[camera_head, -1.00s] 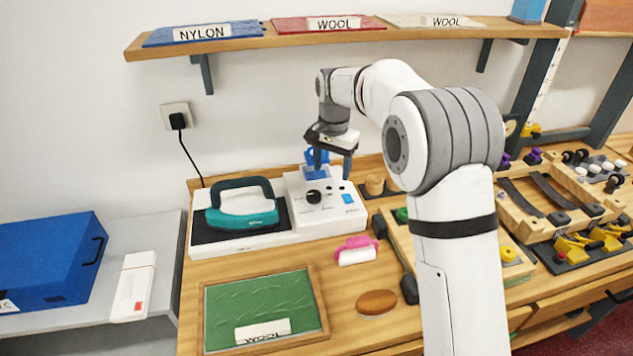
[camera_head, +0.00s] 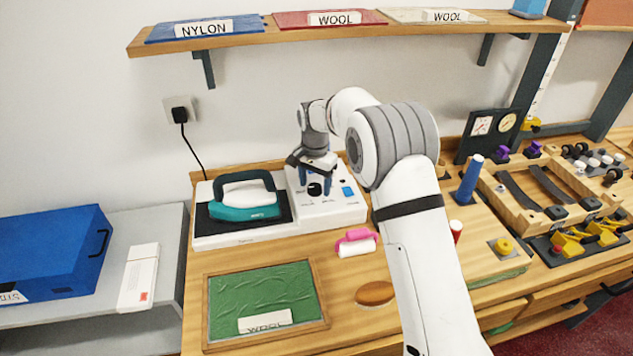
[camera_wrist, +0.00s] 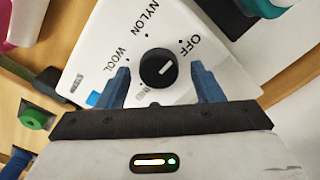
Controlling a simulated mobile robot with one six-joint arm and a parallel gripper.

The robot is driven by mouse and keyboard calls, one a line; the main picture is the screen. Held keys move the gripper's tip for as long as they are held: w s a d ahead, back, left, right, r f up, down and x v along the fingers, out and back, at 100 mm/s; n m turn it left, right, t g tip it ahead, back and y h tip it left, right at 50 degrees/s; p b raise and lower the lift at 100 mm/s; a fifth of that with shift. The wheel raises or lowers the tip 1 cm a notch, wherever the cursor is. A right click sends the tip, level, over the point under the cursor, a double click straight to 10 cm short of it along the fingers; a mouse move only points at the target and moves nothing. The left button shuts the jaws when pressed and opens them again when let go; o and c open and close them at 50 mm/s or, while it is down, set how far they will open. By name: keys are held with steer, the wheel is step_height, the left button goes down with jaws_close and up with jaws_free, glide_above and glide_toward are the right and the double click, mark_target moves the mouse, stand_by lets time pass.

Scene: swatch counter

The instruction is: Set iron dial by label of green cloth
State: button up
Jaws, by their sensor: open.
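The green cloth (camera_head: 255,292) lies in a wooden frame at the front of the counter, with a white label (camera_head: 264,321) that reads WOOL. The teal iron (camera_head: 245,198) rests on a black plate on the white base unit. The black dial (camera_head: 314,189) is on that unit, right of the iron. In the wrist view the dial (camera_wrist: 158,67) has a white mark that appears to point toward OFF; NYLON and WOOL show around it, and another label is partly hidden. My gripper (camera_wrist: 163,84) is open, its blue fingers on either side of the dial; contact cannot be told.
A pink-handled roller (camera_head: 356,243) and a brown oval piece (camera_head: 375,293) lie right of the framed cloth. A shelf (camera_head: 240,42) above holds blue NYLON, red WOOL and pale WOOL cloths. Wooden trays with small parts fill the right side.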

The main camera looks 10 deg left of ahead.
steer(key=c, duration=0.9)
steer(key=shift+d, duration=0.3)
steer(key=shift+c, duration=0.3)
steer(key=shift+a, duration=0.25)
